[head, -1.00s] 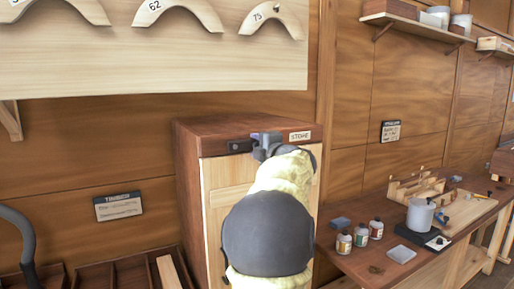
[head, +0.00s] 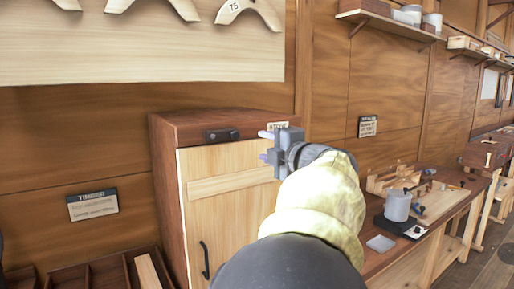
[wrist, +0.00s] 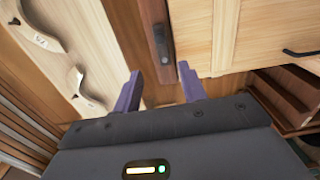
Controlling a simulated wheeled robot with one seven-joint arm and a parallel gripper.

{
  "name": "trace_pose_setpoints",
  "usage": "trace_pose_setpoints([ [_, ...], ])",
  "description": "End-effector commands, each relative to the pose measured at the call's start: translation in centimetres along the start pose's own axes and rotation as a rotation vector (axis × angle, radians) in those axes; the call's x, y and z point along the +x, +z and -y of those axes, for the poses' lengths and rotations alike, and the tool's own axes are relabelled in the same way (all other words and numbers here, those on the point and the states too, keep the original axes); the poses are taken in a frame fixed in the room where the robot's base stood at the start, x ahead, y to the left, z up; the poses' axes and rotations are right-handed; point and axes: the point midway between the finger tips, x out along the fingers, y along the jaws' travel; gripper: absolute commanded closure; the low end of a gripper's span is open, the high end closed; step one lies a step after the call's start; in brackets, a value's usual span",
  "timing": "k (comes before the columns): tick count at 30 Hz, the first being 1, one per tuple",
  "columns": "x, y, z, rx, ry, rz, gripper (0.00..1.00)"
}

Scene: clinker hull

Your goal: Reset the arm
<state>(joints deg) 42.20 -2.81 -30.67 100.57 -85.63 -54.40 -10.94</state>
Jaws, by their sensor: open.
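My gripper (head: 266,146) is raised in front of the upper right of the wooden cabinet (head: 230,200), its two purple-grey fingers pointing left. The fingers are apart with nothing between them, as the wrist view (wrist: 158,73) also shows. The cabinet's pale door is closed, with a black handle (head: 205,260) low on its left. A dark fitting (head: 221,134) sits on the cabinet's top rail, left of the fingers and apart from them. My forearm hides the lower right of the cabinet.
A workbench at the right holds a grey-white pot (head: 398,205), a flat grey block (head: 380,243) and wooden pieces. A wall shelf (head: 390,22) is above it. Open dark bins (head: 85,280) stand at lower left. Floor shows at far right.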

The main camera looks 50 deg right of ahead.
Motion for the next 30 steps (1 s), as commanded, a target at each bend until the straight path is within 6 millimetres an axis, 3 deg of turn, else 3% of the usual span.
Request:
trace_pose_setpoints([
  [4, -0.7, 0.0, 0.1, 0.000, -0.001, 0.000, 0.58],
  [22, -0.6, -0.1, 0.1, 0.003, 0.000, 0.000, 0.58],
  [26, 0.8, -0.9, 0.6, 0.065, 0.011, 0.003, 0.58],
  [30, 4.5, -3.8, 2.9, 0.252, 0.017, 0.025, 0.58],
])
